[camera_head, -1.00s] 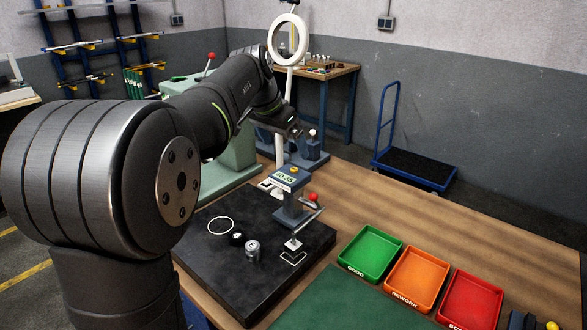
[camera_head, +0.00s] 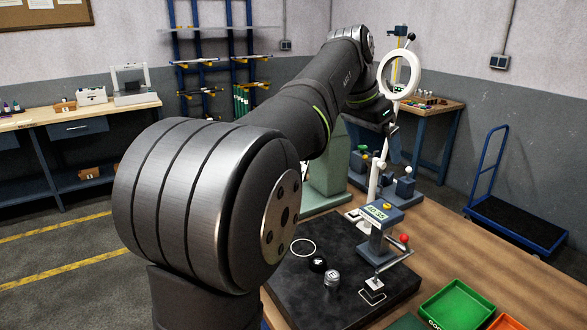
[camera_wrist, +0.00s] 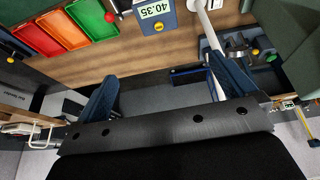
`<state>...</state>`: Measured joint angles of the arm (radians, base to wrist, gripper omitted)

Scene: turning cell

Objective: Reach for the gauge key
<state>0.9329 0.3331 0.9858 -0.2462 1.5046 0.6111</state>
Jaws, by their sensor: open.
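The gauge (camera_head: 376,236) is a blue-grey stand with a lit display on the dark plate. A yellow button (camera_head: 388,207) on its head looks like the gauge key. In the wrist view the gauge head (camera_wrist: 152,28) reads 40.35, and the yellow button (camera_wrist: 170,23) shows at the upper middle. My gripper (camera_wrist: 164,68) is open and empty, its two blue fingers wide apart. The button lies beyond the fingertips, not touching them.
A red-knobbed lever (camera_head: 404,239) sticks out beside the gauge. Small metal parts (camera_head: 331,280) lie on the dark plate (camera_head: 300,312). A green tray (camera_head: 458,303) is at the front right.

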